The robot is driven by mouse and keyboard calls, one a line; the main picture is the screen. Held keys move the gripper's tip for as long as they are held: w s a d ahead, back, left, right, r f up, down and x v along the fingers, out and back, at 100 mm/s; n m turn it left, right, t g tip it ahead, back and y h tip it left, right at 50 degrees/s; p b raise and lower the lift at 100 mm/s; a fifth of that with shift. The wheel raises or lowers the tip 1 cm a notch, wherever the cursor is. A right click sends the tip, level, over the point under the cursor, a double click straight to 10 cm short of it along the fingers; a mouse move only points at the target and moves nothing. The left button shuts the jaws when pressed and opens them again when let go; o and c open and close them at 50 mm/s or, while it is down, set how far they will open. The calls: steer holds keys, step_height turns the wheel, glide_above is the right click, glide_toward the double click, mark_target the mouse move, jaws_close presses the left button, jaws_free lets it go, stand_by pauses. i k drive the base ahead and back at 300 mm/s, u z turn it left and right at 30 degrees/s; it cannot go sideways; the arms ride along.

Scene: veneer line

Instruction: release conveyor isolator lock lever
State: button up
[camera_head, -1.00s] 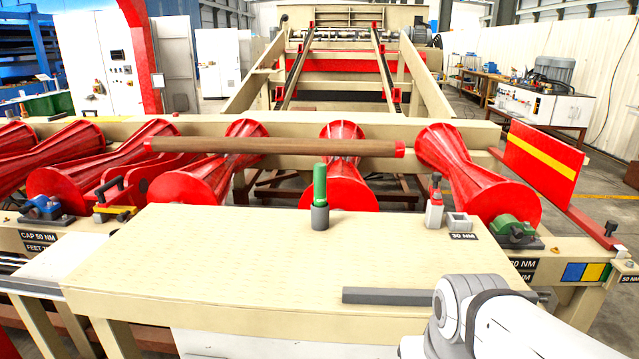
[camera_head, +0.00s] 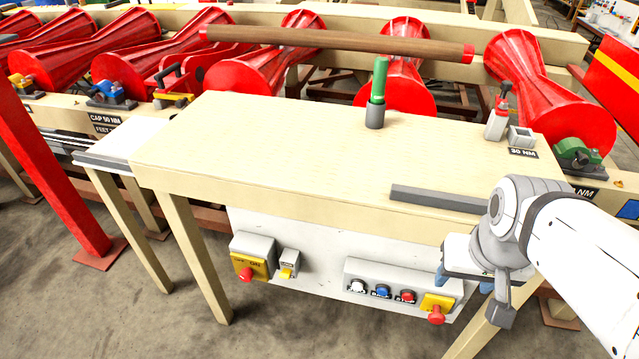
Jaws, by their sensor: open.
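A white panel (camera_head: 325,258) hangs under the front of the pale workbench. At its left is a grey box with a yellow plate and a red knob (camera_head: 246,274). Beside it is a small grey box with a yellow tab (camera_head: 287,272); I cannot tell for sure which part is the isolator lock lever. My gripper (camera_head: 464,282) is at the panel's right end, well to the right of both boxes. It is open, with bluish fingertips showing. Part of it is hidden by my wrist, and nothing shows between the fingers.
A button box (camera_head: 385,284) with white, blue and red buttons and a red knob on yellow sits on the panel near my gripper. A grey bar (camera_head: 437,199) and a green-handled tool (camera_head: 378,85) are on the bench (camera_head: 260,145). A red post (camera_head: 50,170) stands left.

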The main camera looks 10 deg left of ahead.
mark_target(286, 274)
steer(key=u, duration=1.3)
